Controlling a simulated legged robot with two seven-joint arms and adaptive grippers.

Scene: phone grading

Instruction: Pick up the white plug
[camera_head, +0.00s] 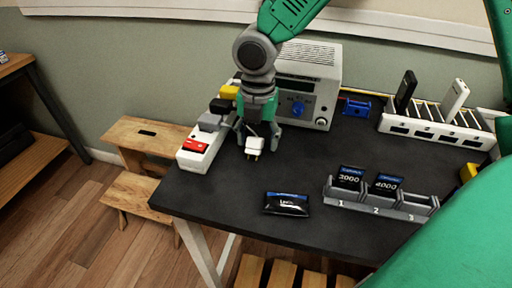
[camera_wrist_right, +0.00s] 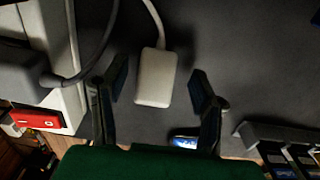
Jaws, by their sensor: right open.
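The white plug (camera_head: 254,146) rests on the black table top near the left side, beside the power strip. In the right wrist view the white plug (camera_wrist_right: 156,80) is a pale block with a white cable running up from it. My right gripper (camera_head: 259,138) is open, pointing down right over the plug. In the right wrist view its two fingers (camera_wrist_right: 159,82) stand on either side of the plug, with a gap on each side. I cannot tell how far the fingertips are above the table. My left gripper is not in view.
A power strip (camera_head: 190,158) with a red switch and black, grey and yellow plugs lies at left. A grey device with a blue knob (camera_head: 299,109) stands behind. A black packet (camera_head: 286,204), numbered holder (camera_head: 378,206) and white phone rack (camera_head: 432,130) are also on the table (camera_head: 240,186).

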